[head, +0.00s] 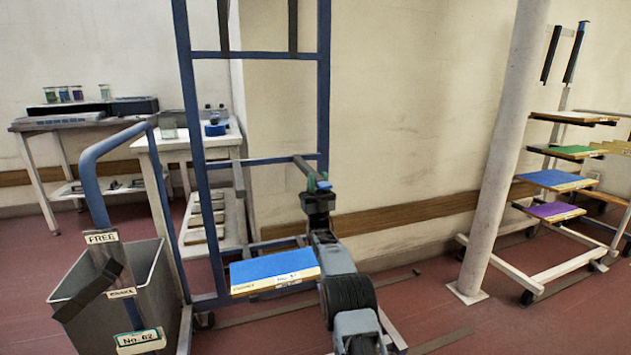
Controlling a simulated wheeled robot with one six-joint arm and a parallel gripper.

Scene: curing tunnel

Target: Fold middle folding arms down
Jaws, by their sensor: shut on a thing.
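A blue rack (187,110) stands upright in the head view, with a cross bar at mid height. The right middle folding arm (304,168) sticks out from this bar toward me, sloping down in the picture. My gripper (320,184) is shut on its outer end and partly hides it. The left middle folding arm (238,178) also juts out from the bar toward me. Two upper folding arms (223,25) and (293,25) stand upright at the top cross bar, cut by the picture's edge. A blue panel (272,268) lies low on the rack, partly behind my arm.
A grey bin (70,290) with a FREE sign stands at the left, beside a curved blue handle (88,175). Tables with jars and equipment stand behind. A white pole (500,150) and a second rack with coloured panels (552,178) stand at the right. Some red floor lies between.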

